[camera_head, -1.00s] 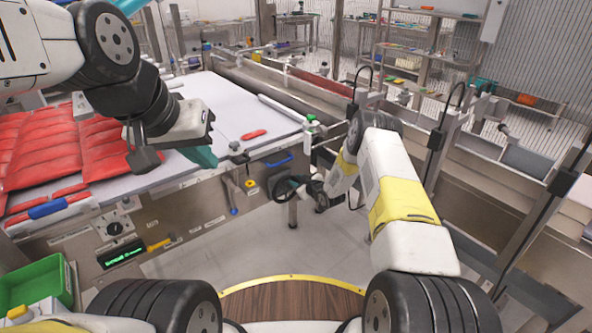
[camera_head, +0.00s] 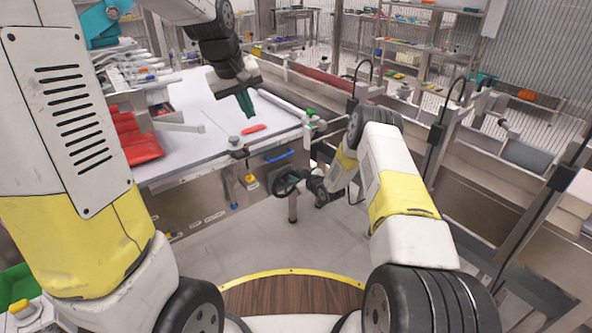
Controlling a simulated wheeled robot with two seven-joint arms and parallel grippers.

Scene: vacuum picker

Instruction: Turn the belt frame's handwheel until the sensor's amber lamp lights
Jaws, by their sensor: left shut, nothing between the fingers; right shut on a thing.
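The black handwheel (camera_head: 287,183) is at the near right end of the belt frame (camera_head: 195,197), below the level of the white belt (camera_head: 200,112). My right gripper (camera_head: 304,183) is at the right side of the wheel's rim and is shut on it; its fingers are small and dark here. My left gripper (camera_head: 245,103) hangs over the right part of the belt with its teal fingers shut and empty, apart from the wheel. I cannot make out the sensor or a lit amber lamp for sure.
Red packs (camera_head: 138,147) lie on the belt, partly hidden by my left arm. A single red piece (camera_head: 254,129) lies near the belt's right end. A green-topped fitting (camera_head: 311,116) stands at the corner. A blue handle (camera_head: 278,155) is on the frame's side.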

